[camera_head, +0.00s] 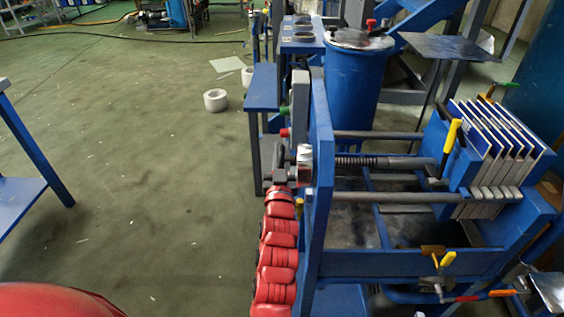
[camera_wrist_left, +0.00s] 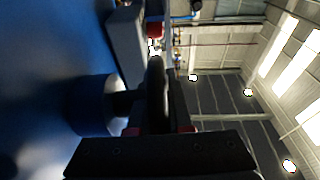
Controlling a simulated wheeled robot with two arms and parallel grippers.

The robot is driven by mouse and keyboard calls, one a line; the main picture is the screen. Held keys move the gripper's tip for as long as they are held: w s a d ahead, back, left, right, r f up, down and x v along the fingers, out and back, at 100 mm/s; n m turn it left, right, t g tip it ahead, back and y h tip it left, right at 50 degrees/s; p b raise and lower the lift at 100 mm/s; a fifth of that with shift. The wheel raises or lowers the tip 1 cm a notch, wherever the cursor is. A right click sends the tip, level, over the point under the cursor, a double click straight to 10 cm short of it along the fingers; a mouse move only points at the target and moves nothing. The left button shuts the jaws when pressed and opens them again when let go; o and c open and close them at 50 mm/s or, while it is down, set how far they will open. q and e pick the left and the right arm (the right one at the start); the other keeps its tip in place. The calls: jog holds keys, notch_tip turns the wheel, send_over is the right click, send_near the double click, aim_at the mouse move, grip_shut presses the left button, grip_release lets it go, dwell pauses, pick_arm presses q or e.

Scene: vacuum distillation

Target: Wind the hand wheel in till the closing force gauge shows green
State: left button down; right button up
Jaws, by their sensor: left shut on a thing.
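The blue filter press has an end plate (camera_head: 320,170) seen nearly edge-on. A dark hand wheel (camera_head: 278,158) sits at its left face, seen edge-on beside a silver hub (camera_head: 304,165). My left gripper (camera_head: 282,176), on its red arm, is shut on the hand wheel. In the left wrist view, the dark wheel rim (camera_wrist_left: 156,82) stands between the fingers of my left gripper (camera_wrist_left: 158,120). A threaded spindle (camera_head: 365,161) runs from the end plate to the right. I cannot make out a force gauge face or its colour. My right gripper is out of view.
A stack of white filter plates (camera_head: 500,145) stands at the press's right end. A blue drum (camera_head: 353,80) and a small blue table (camera_head: 262,88) stand behind.

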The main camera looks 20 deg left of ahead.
pick_arm(q)
jog(key=c, duration=0.8)
grip_release()
jog(key=shift+c, duration=0.2)
jog(key=p+v, duration=0.3)
jog(key=v, duration=1.4)
jog(key=shift+s, duration=0.2)
